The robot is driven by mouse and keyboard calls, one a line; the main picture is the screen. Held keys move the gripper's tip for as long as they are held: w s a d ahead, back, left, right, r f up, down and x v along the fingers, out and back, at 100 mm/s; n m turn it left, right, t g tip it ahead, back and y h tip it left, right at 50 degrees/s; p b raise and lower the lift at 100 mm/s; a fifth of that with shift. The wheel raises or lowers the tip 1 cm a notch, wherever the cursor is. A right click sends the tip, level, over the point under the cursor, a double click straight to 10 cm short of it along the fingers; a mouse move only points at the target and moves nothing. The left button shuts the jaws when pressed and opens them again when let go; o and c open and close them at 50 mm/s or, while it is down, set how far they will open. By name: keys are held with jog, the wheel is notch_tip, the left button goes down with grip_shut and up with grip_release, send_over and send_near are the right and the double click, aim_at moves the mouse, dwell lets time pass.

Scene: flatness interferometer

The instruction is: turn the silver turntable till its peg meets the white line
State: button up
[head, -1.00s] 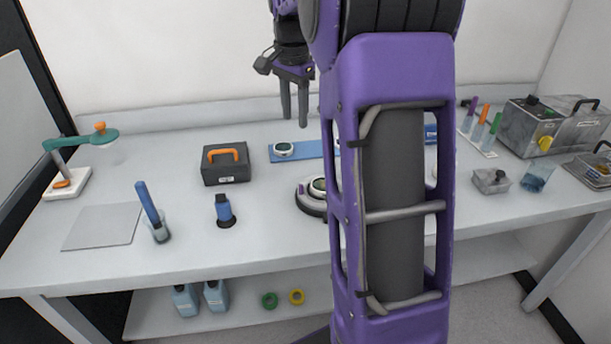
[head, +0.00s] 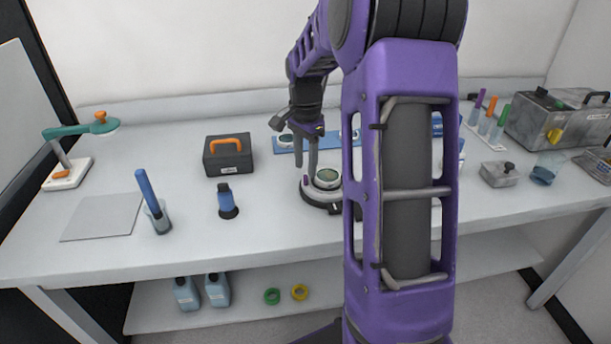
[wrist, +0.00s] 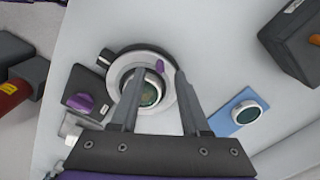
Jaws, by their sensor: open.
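The silver turntable (head: 308,191) sits on a dark round base on the bench, partly hidden behind my arm. In the wrist view its pale ring (wrist: 119,78) surrounds a dark-rimmed greenish disc (wrist: 150,97). The purple peg (wrist: 160,66) stands on the ring, near the tips of my fingers in that picture. My gripper (head: 305,172) points down over the turntable's left side, open and empty. In the wrist view its two fingers (wrist: 160,75) appear on either side of the peg; I cannot tell their height beside it. I cannot make out the white line.
A dark box with a purple knob (wrist: 83,103) lies close to the turntable. A blue strip (head: 290,146) with round pieces lies behind.

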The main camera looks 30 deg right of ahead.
jog(key=shift+f, duration=1.65)
grip_shut()
